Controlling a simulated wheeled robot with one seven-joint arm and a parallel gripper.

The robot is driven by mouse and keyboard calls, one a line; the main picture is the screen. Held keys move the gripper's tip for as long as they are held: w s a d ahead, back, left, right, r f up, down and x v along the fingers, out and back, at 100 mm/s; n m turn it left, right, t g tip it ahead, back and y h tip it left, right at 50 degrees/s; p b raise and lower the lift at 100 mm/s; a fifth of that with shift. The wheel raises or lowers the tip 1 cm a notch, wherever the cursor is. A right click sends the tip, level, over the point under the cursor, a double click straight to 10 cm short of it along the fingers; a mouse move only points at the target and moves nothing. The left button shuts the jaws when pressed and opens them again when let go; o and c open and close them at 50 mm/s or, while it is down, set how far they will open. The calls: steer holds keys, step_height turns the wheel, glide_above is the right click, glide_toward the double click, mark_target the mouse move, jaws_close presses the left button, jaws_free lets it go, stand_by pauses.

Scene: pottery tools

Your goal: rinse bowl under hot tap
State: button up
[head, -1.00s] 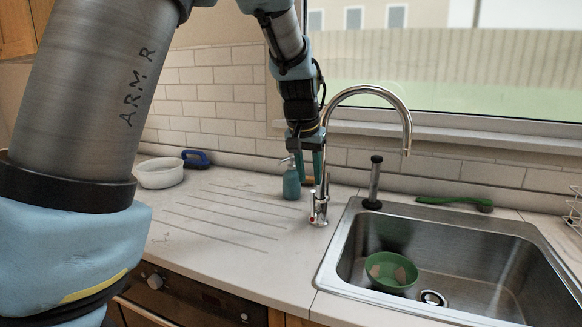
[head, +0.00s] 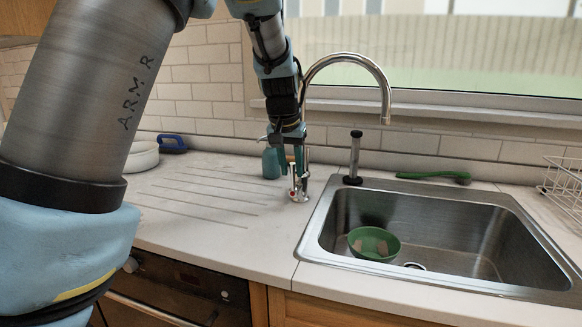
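A green bowl (head: 374,243) with pale brownish patches inside sits upright in the steel sink (head: 448,222), near its left side and beside the drain. The chrome tap (head: 347,57) stands behind the sink's left corner, its spout arching right over the sink. A small red mark shows at the tap's base (head: 297,196). No water is seen running. My gripper (head: 289,172) points down at the tap's base, its teal fingers around or just in front of the tap's lower stem. The fingers look slightly apart, but whether they touch the tap cannot be told.
A teal bottle (head: 271,162) stands just left of my gripper. A dark-topped cylinder (head: 354,158) and a green brush (head: 433,176) are behind the sink. A white bowl (head: 142,156), a blue-handled tool (head: 172,143) and a wire rack (head: 563,184) lie farther out. The ridged drainboard is clear.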

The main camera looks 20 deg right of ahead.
steer(key=shift+d, duration=0.1)
steer(key=shift+s+d+f, duration=0.5)
steer(key=shift+s+d, duration=0.2)
steer(key=shift+s, duration=0.05)
steer(key=shift+s+d+f, duration=0.5)
steer(key=shift+s+d, duration=0.2)
steer(key=shift+s, duration=0.05)
stand_by(0.4)
steer(key=shift+w+a, duration=0.1)
stand_by(2.6)
step_height(320, 180, up, 10)
steer(key=w+a+p, duration=0.3)
steer(key=p, duration=0.4)
steer(key=shift+f, duration=0.15)
stand_by(0.7)
stand_by(0.4)
